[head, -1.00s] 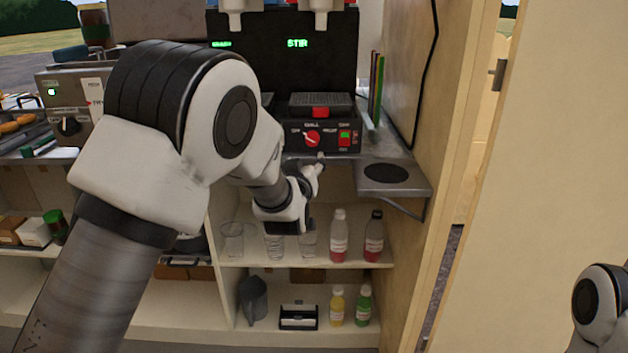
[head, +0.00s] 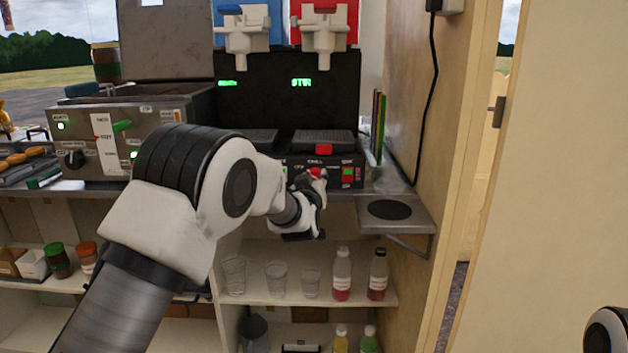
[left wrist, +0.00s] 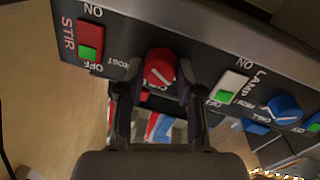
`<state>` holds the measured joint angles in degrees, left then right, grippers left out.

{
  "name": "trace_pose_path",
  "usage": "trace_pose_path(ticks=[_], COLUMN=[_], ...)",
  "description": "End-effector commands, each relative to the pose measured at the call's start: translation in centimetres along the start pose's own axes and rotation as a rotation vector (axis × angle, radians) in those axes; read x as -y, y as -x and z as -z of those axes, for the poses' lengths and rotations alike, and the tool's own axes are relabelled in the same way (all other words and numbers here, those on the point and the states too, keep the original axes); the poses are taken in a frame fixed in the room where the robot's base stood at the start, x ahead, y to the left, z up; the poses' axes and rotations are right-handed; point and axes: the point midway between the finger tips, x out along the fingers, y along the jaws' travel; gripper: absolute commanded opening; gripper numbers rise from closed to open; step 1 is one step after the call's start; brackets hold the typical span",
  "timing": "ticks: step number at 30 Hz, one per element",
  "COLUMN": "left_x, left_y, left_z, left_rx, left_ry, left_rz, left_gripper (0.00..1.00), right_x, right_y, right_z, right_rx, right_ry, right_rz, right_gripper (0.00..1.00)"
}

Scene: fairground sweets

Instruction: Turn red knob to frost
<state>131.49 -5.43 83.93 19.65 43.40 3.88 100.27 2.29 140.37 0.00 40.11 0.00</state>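The red knob (head: 316,172) is on the black front panel of the drink machine (head: 345,172). It shows large in the left wrist view (left wrist: 159,68), which is upside down, with its white pointer line slanting to the lower right. A partly hidden "ROST" label is left of it there; the label below it is mostly covered. My left gripper (left wrist: 158,88) is open, one finger on each side of the knob's near part. I cannot tell whether either finger touches it. In the head view the left gripper (head: 313,186) partly covers the panel. My right gripper is out of view.
In the left wrist view, the red STIR switch (left wrist: 90,38) and the white LAMP switch (left wrist: 230,86) flank the knob; a blue knob (left wrist: 284,109) is farther right. Two dispensers (head: 326,30) hang above. Glasses and bottles (head: 342,275) stand on the shelf below.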

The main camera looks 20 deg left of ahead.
Motion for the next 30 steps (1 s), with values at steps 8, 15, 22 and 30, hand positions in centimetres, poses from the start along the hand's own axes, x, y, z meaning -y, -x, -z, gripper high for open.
trace_pose_path(ticks=[8,15,22,30], left_x=[0.0,-0.1,-0.2,-0.3], left_y=[0.0,0.0,0.0,0.0], left_z=[0.1,0.4,0.6,0.7], left_rx=[0.0,0.01,0.029,0.057], left_ry=[-0.012,-0.088,-0.247,-0.496], left_rz=[0.0,0.003,0.008,0.015], left_gripper=[0.01,0.01,0.01,0.01], right_x=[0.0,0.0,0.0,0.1], right_y=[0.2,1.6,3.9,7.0], right_z=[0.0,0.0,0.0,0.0], right_rx=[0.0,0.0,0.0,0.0], right_ry=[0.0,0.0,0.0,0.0], right_rz=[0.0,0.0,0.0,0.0], right_gripper=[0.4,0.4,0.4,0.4])
